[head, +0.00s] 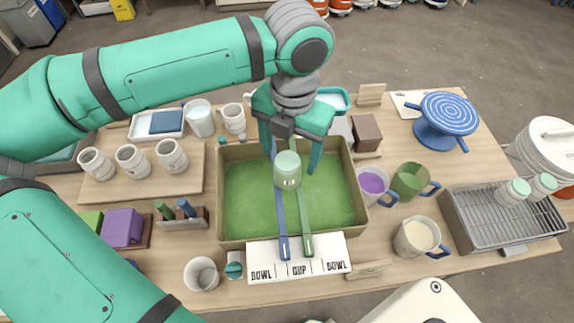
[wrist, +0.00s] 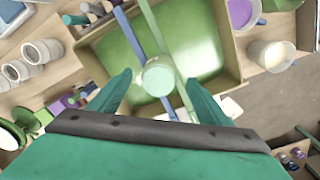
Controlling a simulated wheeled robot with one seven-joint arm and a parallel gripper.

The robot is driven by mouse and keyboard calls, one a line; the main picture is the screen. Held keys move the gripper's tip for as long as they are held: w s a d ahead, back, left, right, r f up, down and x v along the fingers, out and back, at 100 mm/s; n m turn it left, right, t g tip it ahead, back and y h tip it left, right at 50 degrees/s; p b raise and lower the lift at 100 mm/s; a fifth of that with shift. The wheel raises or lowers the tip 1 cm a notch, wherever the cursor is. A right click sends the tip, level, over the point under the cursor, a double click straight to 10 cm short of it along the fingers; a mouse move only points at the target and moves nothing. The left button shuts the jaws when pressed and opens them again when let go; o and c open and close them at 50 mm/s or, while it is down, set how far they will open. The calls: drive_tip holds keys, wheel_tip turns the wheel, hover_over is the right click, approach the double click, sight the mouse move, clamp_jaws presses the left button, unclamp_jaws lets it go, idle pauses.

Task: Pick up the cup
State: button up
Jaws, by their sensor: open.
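A small cup (head: 288,170) with a pale green upper part and a whitish lower part stands upright over the green-floored bin. It appears to rest on a blue slat (head: 282,220) and a green slat (head: 304,220) that cross the bin lengthwise. In the wrist view the cup (wrist: 158,77) shows from above as a pale round top. My gripper (head: 290,155) points down just above it, open and empty. In the wrist view its two fingers (wrist: 158,94) lie left and right of the cup, with a gap on each side.
The green bin (head: 228,226) has raised walls. A card (head: 262,262) reading BOWL, CUP, BOWL lies at its front. Mugs of purple (head: 372,184), green (head: 411,181) and cream (head: 417,238) glaze stand right. Grey-white cups (head: 132,160) stand left. Two similar green-white cups (head: 513,191) sit on a rack (head: 490,232).

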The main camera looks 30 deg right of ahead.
sight(288, 163)
drive_tip(key=shift+a+f, duration=0.2)
drive_tip(key=shift+f, duration=2.65)
drive_tip(key=c, duration=1.3)
